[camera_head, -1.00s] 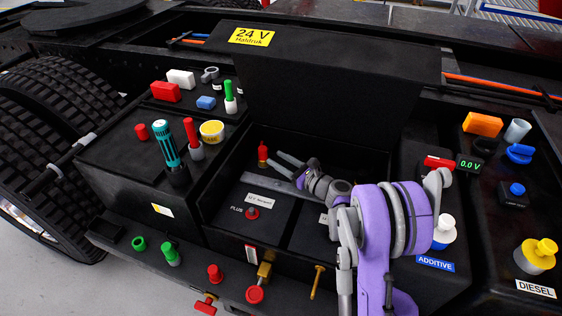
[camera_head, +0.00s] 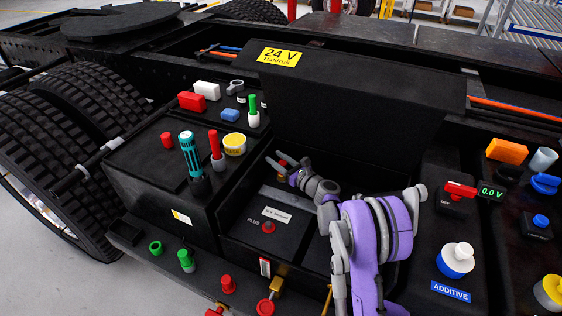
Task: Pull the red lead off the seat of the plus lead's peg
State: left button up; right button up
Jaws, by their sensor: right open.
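The red lead's end (camera_head: 283,163) shows as a small red piece at the back left inside the open battery box (camera_head: 233,215). It is small and partly covered, so its peg and seat cannot be made out. My right gripper (camera_head: 284,164) reaches into the box from the lower right. Its grey fingers are open, one on each side of the red piece; I cannot tell whether they touch it. A red round terminal (camera_head: 268,227) beside the word PLUS sits on the battery top, nearer the front. My left gripper is not in view.
The raised lid (camera_head: 360,100) with its 24 V label stands behind the box. A teal-handled tool (camera_head: 190,155), a red-and-grey marker-like piece (camera_head: 215,150) and a yellow tub (camera_head: 234,144) stand on the left ledge. A white-and-blue additive cap (camera_head: 456,259) is right of my arm.

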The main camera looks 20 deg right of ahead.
grip_shut()
dwell(0.5)
